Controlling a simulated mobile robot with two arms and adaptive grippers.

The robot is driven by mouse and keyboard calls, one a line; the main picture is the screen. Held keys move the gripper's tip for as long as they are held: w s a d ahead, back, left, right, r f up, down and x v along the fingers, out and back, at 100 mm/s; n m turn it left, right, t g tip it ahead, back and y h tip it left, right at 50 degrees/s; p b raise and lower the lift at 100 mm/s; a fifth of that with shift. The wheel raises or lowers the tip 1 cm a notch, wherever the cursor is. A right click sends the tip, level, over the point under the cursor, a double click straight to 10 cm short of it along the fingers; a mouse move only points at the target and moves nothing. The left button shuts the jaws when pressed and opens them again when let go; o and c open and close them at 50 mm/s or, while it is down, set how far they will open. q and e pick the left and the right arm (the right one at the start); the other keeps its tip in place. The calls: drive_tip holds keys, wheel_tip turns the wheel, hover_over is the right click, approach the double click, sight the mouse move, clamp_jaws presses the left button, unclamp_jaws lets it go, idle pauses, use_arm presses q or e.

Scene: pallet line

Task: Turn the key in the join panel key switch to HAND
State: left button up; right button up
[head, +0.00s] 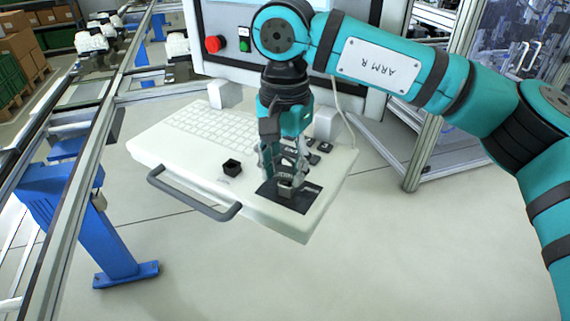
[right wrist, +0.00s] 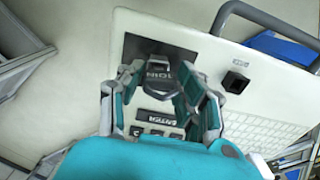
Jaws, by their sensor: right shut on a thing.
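The join panel key switch sits on a black plate (head: 312,195) at the front right corner of the white keyboard console (head: 210,160). In the right wrist view the black plate (right wrist: 137,45) shows beyond the fingers. The dark key (right wrist: 157,72), with upside-down lettering that looks like JOIN, stands between the fingertips. My right gripper (head: 284,183) reaches down from above and is shut on the key; it also fills the right wrist view (right wrist: 157,82). The fingers hide much of the switch and its markings, so I cannot tell which position the key points to. My left gripper is out of view.
A black square socket or button (head: 231,167) stands left of the plate, and a grey handle (head: 195,195) runs along the console's front. Several dark keys, one marked ENTER (right wrist: 160,119), lie close by. A red stop button (head: 213,44) is on the cabinet behind.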

sight(286, 167)
drive_tip(key=n, duration=0.6)
drive_tip(key=shift+f, duration=0.1)
drive_tip(key=o, duration=0.8)
drive_tip(key=shift+n, duration=0.3)
drive_tip(key=shift+c, duration=0.2)
drive_tip(key=o, duration=0.4)
drive_tip(key=shift+w, duration=0.1)
drive_tip(key=o, duration=0.5)
drive_tip(key=shift+r, duration=0.2)
drive_tip(key=shift+r+p, duration=2.35)
drive_tip(key=shift+r, duration=1)
drive_tip(key=shift+f, duration=0.1)
